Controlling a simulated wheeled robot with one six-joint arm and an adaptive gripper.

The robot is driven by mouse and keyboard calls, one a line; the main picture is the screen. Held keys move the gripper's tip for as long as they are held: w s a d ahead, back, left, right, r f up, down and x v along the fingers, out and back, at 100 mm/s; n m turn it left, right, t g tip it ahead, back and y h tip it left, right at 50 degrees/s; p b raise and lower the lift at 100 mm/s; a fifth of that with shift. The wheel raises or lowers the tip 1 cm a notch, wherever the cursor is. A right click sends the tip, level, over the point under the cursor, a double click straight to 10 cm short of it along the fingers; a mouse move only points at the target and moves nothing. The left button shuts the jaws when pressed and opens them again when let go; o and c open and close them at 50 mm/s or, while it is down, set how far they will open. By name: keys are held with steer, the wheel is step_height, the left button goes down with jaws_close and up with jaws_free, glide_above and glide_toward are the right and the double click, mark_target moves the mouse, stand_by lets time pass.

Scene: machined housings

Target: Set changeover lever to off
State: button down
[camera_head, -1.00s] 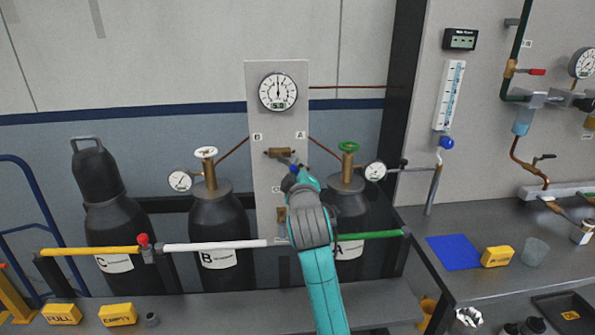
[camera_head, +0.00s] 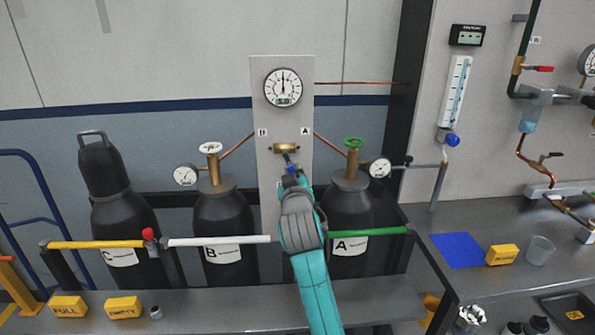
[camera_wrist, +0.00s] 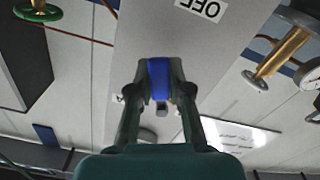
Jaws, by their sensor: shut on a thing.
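The changeover valve (camera_head: 286,149) is a brass body on the grey panel between the labels B and A. Its lever (camera_head: 287,160) points almost straight down from the body. The lever has a blue grip, seen in the wrist view (camera_wrist: 159,75) between the fingers. My gripper (camera_head: 291,172) is shut on this blue grip, just below the valve. The wrist view shows both fingertips (camera_wrist: 159,88) on either side of it. An upside-down label (camera_wrist: 200,7), apparently reading OFF, shows at the top of the wrist view. My gripper hides the panel's lower part.
A round gauge (camera_head: 283,87) is above the valve. Gas cylinders B (camera_head: 222,220) and A (camera_head: 347,210) stand on either side of the panel, with cylinder C (camera_head: 125,225) farther left. A coloured rail (camera_head: 218,240) runs in front of them, above a grey ledge (camera_head: 220,310).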

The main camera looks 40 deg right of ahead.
steer(key=shift+w+a+f+m, duration=0.15)
steer(key=shift+a+m, duration=0.1)
steer(key=shift+m, duration=0.45)
steer(key=shift+w+a+m, duration=0.2)
steer(key=shift+a+m, duration=0.05)
steer(key=shift+m, duration=0.45)
steer(key=shift+w+a+f+m, duration=0.15)
steer(key=shift+a+m, duration=0.1)
steer(key=shift+m, duration=0.45)
steer(key=shift+r, duration=0.1)
steer(key=c, duration=1.1)
jaws_free()
steer(key=shift+o, duration=0.2)
steer(key=v, duration=1.2)
steer(key=shift+a, duration=0.1)
